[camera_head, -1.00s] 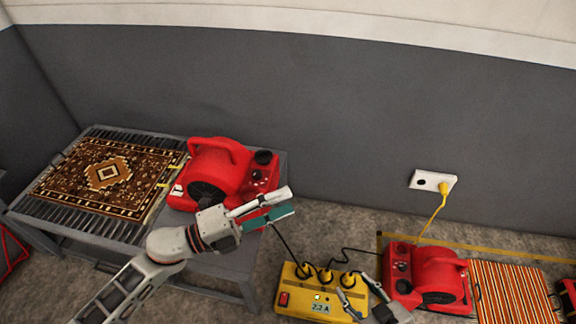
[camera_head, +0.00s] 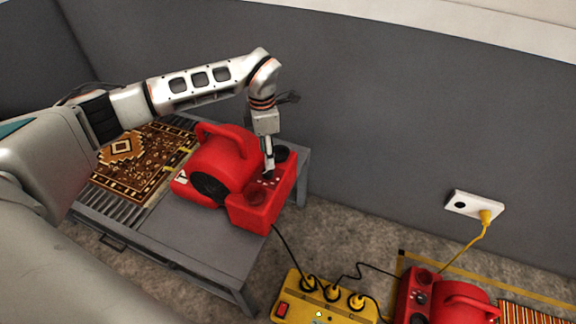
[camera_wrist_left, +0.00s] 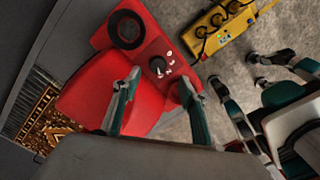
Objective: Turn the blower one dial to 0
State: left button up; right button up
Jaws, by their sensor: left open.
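A red blower (camera_head: 222,163) stands on the grey table, with a control panel on its right end. It also shows in the left wrist view (camera_wrist_left: 95,88). There a black dial (camera_wrist_left: 157,65) with a pale mark sits on the panel. My left gripper (camera_wrist_left: 160,84) is open, its two fingers on either side of the dial's line and the dial just beyond the tips; contact is not clear. In the head view my left gripper (camera_head: 268,170) points down at the panel and hides part of it. My right gripper (camera_wrist_left: 237,72) shows at the right of the wrist view, fingers apart.
A patterned rug (camera_head: 137,160) lies on the table's left part. A yellow power box (camera_head: 322,304) with black cables is on the floor. A second red blower (camera_head: 450,297) stands at lower right. A white wall socket (camera_head: 474,206) holds a yellow plug.

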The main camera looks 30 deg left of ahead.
aim_at(267, 172)
pick_arm(q)
jog(key=shift+w+a+f, duration=0.1)
jog(key=shift+a, duration=0.1)
jog(key=f+b, duration=0.1)
jog(key=f, duration=0.2)
jog(key=f+b, duration=0.1)
jog(key=f, duration=0.2)
jog(key=shift+s+f, duration=0.2)
jog(key=shift+f, duration=0.2)
jog(key=shift+w+f, duration=0.15)
jog(key=shift+f, duration=0.25)
jog(key=shift+r, duration=0.1)
jog(key=c, duration=1.1)
